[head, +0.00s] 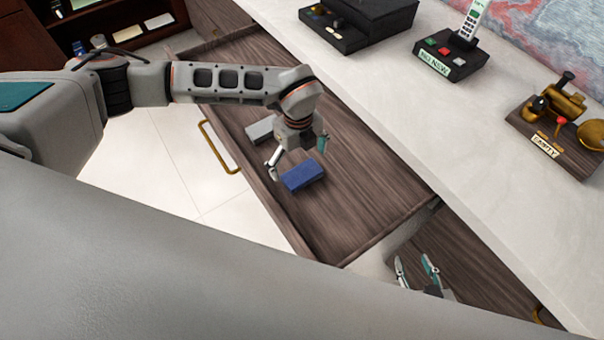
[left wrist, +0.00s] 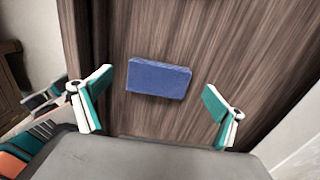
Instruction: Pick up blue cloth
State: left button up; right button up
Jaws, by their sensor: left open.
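The blue cloth (head: 303,176) is a folded, flat block lying on the wooden bottom of the open drawer (head: 350,200). My left gripper (head: 298,156) is over the drawer, close to the cloth, with its fingers spread and nothing between them. In the left wrist view the cloth (left wrist: 158,79) lies ahead of the open fingertips (left wrist: 158,88), between them and apart from both. My right gripper (head: 417,268) shows low in the head view, with its two fingers apart and empty, away from the cloth.
A grey block-like item (head: 262,130) is in the drawer beside my left gripper. The drawer front has a brass handle (head: 218,148). The white desktop (head: 400,90) above holds a phone on a black stand (head: 455,52) and a brass device (head: 562,125). Much of the drawer bottom is bare.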

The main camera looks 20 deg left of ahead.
aim_at(299, 169)
pick_arm(q)
notch_tip(299, 169, down, 3)
jog(key=shift+f, duration=0.15)
jog(key=c, duration=1.2)
notch_tip(299, 169, up, 20)
jog(key=shift+r+p, duration=0.1)
jog(key=shift+p, duration=0.4)
